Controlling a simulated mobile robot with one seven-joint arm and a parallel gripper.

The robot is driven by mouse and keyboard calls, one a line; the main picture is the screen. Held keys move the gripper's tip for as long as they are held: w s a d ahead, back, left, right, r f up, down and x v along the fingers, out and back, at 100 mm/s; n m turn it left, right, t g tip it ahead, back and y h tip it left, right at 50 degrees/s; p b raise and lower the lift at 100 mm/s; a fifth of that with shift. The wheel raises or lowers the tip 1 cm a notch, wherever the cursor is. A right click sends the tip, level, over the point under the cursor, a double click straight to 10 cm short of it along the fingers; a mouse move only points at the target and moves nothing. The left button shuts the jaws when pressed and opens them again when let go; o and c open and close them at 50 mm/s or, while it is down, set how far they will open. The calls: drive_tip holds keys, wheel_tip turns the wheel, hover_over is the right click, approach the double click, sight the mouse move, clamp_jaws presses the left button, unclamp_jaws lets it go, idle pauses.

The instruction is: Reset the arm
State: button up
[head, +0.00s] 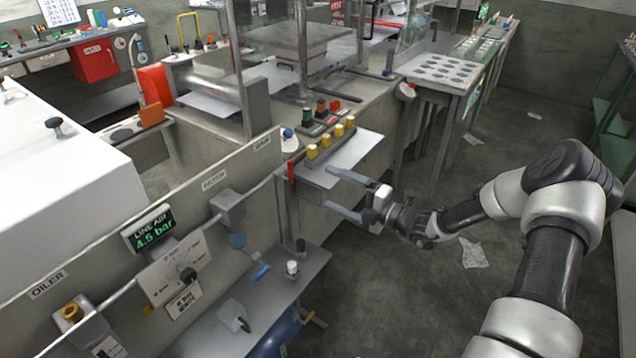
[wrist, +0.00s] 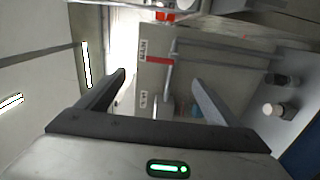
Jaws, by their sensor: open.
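My gripper (head: 338,193) is open and empty, at the end of my arm, in the middle of the head view. Its two grey fingers point left toward the machine panel. In the wrist view my gripper (wrist: 160,88) shows both fingers wide apart with nothing between them. Beyond them are a labelled panel (wrist: 180,62) and a red part (wrist: 160,66). I see no contact between the fingers and anything.
The white sheet (head: 345,158) and the yellow-knobbed block (head: 330,140) are behind my gripper. A lower shelf (head: 225,318) with small items lies below left. The line air display (head: 150,229) is on the left panel. Open floor (head: 400,290) lies below my arm.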

drive_tip(key=shift+v, duration=0.95)
